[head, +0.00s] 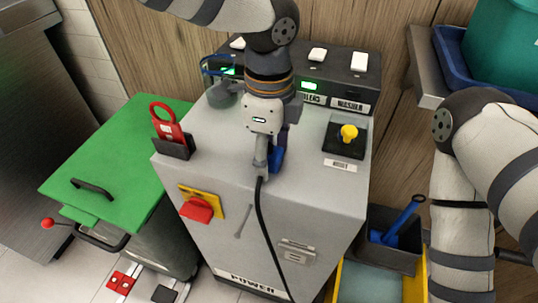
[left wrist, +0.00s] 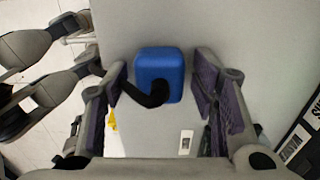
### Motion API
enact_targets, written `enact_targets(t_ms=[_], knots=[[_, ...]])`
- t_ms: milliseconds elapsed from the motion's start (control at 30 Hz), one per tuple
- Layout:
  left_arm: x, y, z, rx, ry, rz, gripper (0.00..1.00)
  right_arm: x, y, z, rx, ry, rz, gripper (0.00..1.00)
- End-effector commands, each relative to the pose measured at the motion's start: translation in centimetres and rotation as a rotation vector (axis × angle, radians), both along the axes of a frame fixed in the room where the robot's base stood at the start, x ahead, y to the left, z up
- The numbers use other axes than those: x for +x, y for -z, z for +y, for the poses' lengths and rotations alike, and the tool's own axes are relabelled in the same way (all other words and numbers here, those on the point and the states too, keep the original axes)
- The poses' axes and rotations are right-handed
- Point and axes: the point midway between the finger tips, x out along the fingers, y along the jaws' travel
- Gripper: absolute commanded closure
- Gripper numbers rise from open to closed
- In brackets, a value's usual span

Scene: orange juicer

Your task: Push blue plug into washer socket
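A blue plug (head: 277,158) with a black cable shows beside my left gripper (head: 268,165) above the front of the grey cabinet's top. In the left wrist view the blue plug (left wrist: 160,68) lies between the two spread fingers of my left gripper (left wrist: 160,90), with a gap on each side. Its black cable passes by the left finger. The washer label (head: 350,104) is on the raised panel at the back right. The washer socket itself I cannot make out. My right arm (head: 460,200) stands at the right; its gripper is out of view.
A green lid (head: 115,160) is at left, a dark bin (head: 392,240) at lower right.

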Motion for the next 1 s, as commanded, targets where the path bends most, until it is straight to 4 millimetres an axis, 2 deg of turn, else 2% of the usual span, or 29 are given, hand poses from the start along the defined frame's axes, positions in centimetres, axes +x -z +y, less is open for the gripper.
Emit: enact_targets(t_ms=[33, 133, 167, 433, 567, 733, 967, 1000], knots=[[0.0, 0.0, 0.0, 0.0, 0.0, 0.0, 0.64, 0.0, 0.0, 0.0, 0.0, 0.0, 0.0, 0.6], [0.0, 0.0, 0.0, 0.0, 0.0, 0.0, 0.87, 0.0, 0.0, 0.0, 0.0, 0.0, 0.0, 0.6], [0.0, 0.0, 0.0, 0.0, 0.0, 0.0, 0.9, 0.0, 0.0, 0.0, 0.0, 0.0, 0.0, 0.6], [0.0, -0.1, 0.0, 0.0, 0.0, 0.0, 0.9, 0.0, 0.0, 0.0, 0.0, 0.0, 0.0, 0.6], [0.1, -0.8, 0.0, -0.001, -0.002, -0.002, 0.9, 0.1, -0.1, 0.0, 0.0, 0.0, -0.002, 0.6], [-0.1, -3.7, 0.0, 0.0, -0.001, -0.004, 0.9, 0.3, -0.3, 0.0, 0.0, 0.0, -0.012, 0.6], [-5.0, -9.8, -0.3, 0.001, 0.001, -0.016, 0.9, 2.2, -2.1, 0.0, 0.0, 0.001, -0.078, 0.6], [-6.2, -10.4, -0.4, 0.003, 0.002, -0.015, 0.9, 2.5, -2.4, 0.0, 0.0, 0.001, -0.089, 0.6]])
